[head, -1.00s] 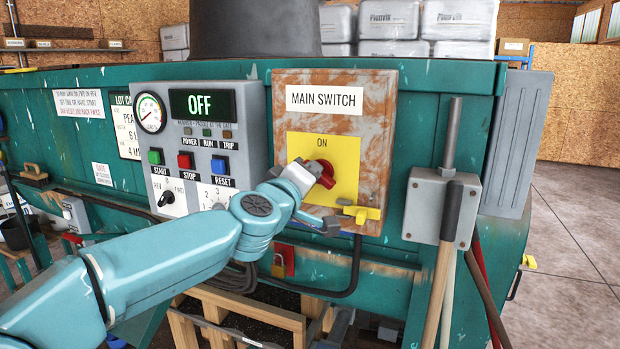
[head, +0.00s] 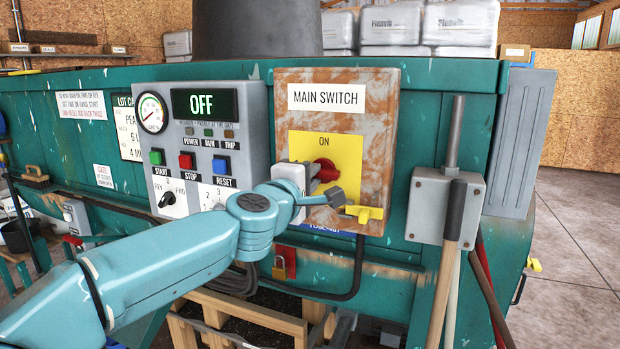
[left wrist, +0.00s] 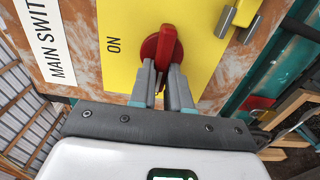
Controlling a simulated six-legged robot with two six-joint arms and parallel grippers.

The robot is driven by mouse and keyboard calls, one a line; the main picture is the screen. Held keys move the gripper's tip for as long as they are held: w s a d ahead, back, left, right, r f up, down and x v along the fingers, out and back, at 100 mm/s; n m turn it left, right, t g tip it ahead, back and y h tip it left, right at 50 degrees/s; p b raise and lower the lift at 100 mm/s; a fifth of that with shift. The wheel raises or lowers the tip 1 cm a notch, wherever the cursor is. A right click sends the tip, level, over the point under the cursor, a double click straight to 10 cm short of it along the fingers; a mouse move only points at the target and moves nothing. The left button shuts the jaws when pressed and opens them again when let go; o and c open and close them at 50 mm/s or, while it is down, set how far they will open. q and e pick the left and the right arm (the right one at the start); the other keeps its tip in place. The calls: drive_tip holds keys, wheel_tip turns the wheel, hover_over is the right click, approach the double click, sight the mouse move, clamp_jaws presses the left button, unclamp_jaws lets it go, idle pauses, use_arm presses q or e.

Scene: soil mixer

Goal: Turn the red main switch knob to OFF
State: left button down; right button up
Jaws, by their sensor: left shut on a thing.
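The red main switch knob (head: 325,171) sits on a yellow plate (head: 346,152) marked ON, on the rusty MAIN SWITCH box (head: 383,110). In the left wrist view the knob (left wrist: 158,62) has its raised grip toward the top, beside the word ON. My left gripper (head: 318,184) comes in from the left in front of the box. In the left wrist view its two fingers (left wrist: 160,80) are shut on the near end of the knob's grip. The fingertips are partly hidden by the knob. My right gripper is not in view.
A yellow hasp (head: 366,213) juts out at the box's lower right corner. The control panel (head: 250,110) with an OFF display stands left of the box. A grey lever box (head: 428,208) and tool handles stand to the right.

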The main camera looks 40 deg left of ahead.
use_arm(q)
drive_tip(key=shift+f, duration=0.1)
idle(0.3)
drive_tip(key=c, duration=1.1)
unclamp_jaws()
drive_tip(key=shift+s, duration=0.1)
drive_tip(key=p+v, duration=0.2)
drive_tip(key=v, duration=1.4)
drive_tip(key=shift+s, duration=0.1)
drive_tip(key=shift+s, duration=0.1)
